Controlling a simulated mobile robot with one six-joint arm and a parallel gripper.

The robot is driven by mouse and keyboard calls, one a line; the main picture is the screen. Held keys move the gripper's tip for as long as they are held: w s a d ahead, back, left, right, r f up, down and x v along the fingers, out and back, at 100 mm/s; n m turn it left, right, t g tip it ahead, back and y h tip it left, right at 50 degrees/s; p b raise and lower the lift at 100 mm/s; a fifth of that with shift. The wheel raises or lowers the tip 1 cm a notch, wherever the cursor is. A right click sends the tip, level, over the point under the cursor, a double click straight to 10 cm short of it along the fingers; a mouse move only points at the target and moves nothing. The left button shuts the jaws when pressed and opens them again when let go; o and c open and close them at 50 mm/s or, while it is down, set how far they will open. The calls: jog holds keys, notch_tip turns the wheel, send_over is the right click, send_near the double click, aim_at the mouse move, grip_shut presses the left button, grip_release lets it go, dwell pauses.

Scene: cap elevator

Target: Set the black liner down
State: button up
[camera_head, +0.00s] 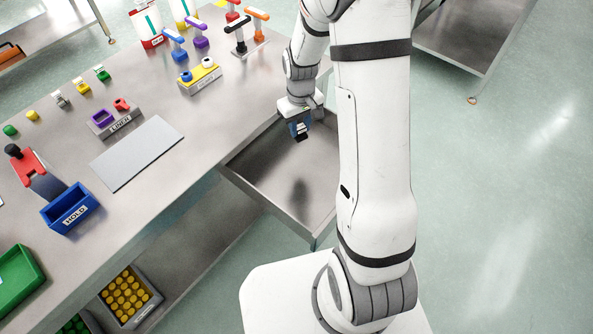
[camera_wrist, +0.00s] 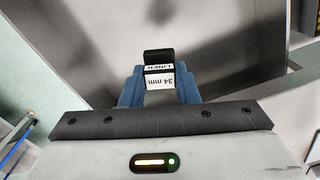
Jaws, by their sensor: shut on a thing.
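The black liner (camera_head: 301,137) is at the tip of my gripper (camera_head: 299,127), over the open metal drawer at the table's right end. In the wrist view the black liner (camera_wrist: 158,57) sits between the blue fingers of my gripper (camera_wrist: 160,84), which are shut on it. Its white label reads "LINER" and "34 mm". A dark shadow lies on the drawer floor below, so the liner appears to be held above the drawer floor. The exact gap cannot be told.
The open drawer (camera_head: 262,183) has a bare floor. A grey mat (camera_head: 137,153) lies empty on the table. A blue HOLD bin (camera_head: 70,208), a labelled holder (camera_head: 117,122) with purple and red pieces, and several coloured upright tools stand there. A green bin (camera_head: 18,274) is at front left.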

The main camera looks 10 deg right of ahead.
jog(key=f+b, duration=0.1)
jog(key=n+b, duration=0.1)
jog(key=f+n+b, duration=0.1)
jog(key=b, duration=0.1)
jog(key=shift+s+d+f, duration=0.3)
jog(key=shift+s, duration=0.1)
jog(key=n+b, duration=0.2)
jog(key=b, duration=0.2)
send_over(304, 166)
notch_tip(304, 166, down, 10)
jog(key=shift+s+f, duration=0.1)
jog(key=shift+f+b, duration=0.2)
jog(key=shift+b, duration=0.1)
jog(key=o, duration=0.9)
jog(key=shift+o, duration=0.2)
jog(key=shift+r, duration=0.1)
